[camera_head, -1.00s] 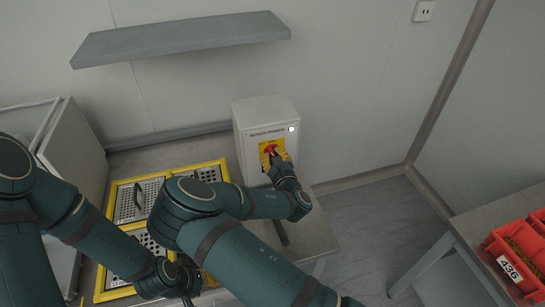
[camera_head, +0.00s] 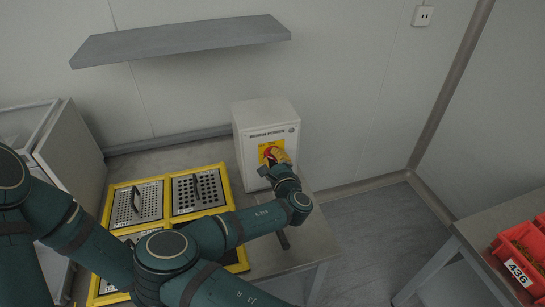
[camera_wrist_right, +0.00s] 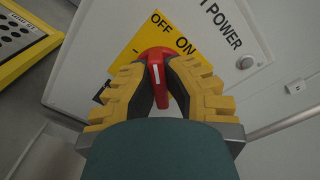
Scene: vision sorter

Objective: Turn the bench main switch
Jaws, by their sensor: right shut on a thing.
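The bench main switch is a red rotary handle (camera_wrist_right: 157,72) on a yellow plate (camera_wrist_right: 140,42) marked OFF and ON. My right gripper (camera_wrist_right: 158,88) is shut on the red handle, one yellow finger on each side. The plate is tilted in the right wrist view, and the white-marked end of the handle points towards the labels; I cannot tell which one exactly. In the head view my right gripper (camera_head: 275,157) is at the front of the white switch box (camera_head: 268,112) and partly covers the handle. The round lamp (camera_wrist_right: 245,62) looks grey and unlit. My left gripper is hidden.
Yellow-framed trays with perforated metal plates (camera_head: 138,203) lie on the bench left of the box. A grey shelf (camera_head: 180,42) hangs above. Red bins (camera_head: 525,245) stand on another table at the right. The floor between is clear.

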